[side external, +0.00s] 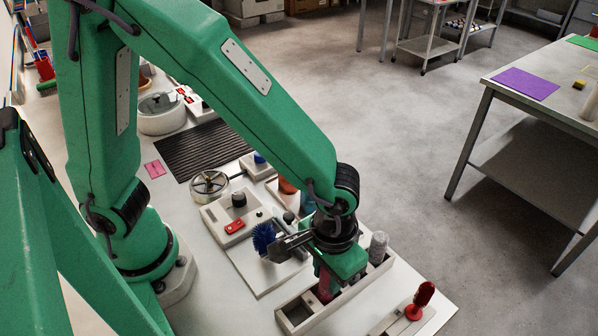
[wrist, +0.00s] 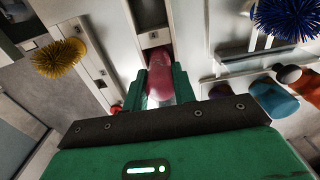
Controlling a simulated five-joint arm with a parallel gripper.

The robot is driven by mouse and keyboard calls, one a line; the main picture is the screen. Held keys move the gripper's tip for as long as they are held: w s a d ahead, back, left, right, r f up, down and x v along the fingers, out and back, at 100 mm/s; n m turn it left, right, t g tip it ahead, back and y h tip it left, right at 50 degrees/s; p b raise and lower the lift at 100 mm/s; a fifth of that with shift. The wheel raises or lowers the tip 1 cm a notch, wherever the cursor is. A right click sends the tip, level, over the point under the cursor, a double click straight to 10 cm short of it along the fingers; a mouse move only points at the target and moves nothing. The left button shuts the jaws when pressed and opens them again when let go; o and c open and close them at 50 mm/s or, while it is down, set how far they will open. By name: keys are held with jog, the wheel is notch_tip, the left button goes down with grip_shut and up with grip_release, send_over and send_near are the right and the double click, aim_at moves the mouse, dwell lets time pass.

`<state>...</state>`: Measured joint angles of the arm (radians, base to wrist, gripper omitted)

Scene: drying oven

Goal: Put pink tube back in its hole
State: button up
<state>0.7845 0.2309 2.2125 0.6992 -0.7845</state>
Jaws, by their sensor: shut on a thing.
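The pink tube (wrist: 157,72) is between the two green fingers of my gripper (wrist: 160,82) in the wrist view. My gripper is shut on it. In the side view my gripper (side external: 338,270) points down over the long white rack (side external: 345,299), and the pink tube (side external: 325,284) shows at its lower left. A square opening shows near the rack's left end, and the rack (wrist: 148,14) also shows above the tube in the wrist view. The tube's lower end is hidden, so I cannot tell whether it is inside a hole.
A blue bristle brush (side external: 263,239) is left of my gripper; a grey bristly piece (side external: 378,245) is right of it. A yellow bristle ball (wrist: 60,58) shows in the wrist view. A red-handled piece (side external: 421,298) and a control box (side external: 238,215) are nearby.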

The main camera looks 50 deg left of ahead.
jog(key=shift+f, duration=0.5)
jog(key=shift+f, duration=0.1)
jog(key=o, duration=1)
notch_tip(320, 180, up, 12)
jog(key=shift+r, duration=0.15)
jog(key=shift+a, duration=0.1)
dwell(0.5)
